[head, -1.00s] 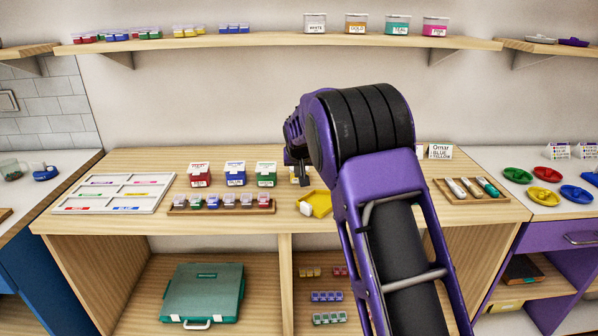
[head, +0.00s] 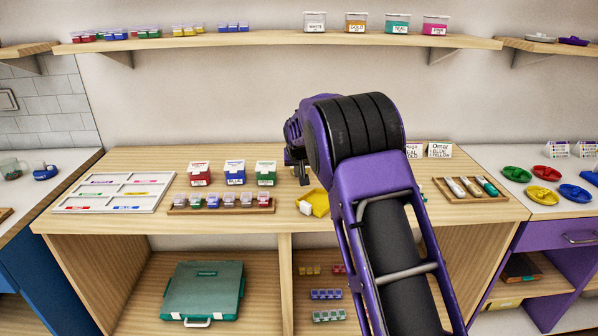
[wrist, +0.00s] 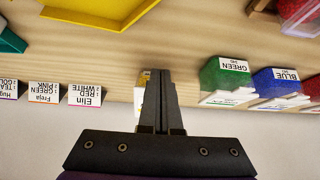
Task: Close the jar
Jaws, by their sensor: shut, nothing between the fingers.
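My gripper (head: 302,178) is shut and empty above the back middle of the workbench. In the wrist view its fingers (wrist: 160,78) are together, in front of a pale jar-like thing with a yellow part (wrist: 140,97), which is mostly hidden. A red jar (head: 200,178), a blue jar (head: 235,177) and a green jar (head: 266,177) stand in a row to the left. The blue jar (wrist: 275,82) and green jar (wrist: 223,78) also show in the wrist view. I cannot tell which jar is open.
A yellow tray (head: 318,208) lies in front of my gripper with a small white piece at its corner. A rack (head: 185,211) of small jars stands left, near a white sorting board (head: 150,178). A pen tray (head: 450,196) and name cards (head: 439,150) are right.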

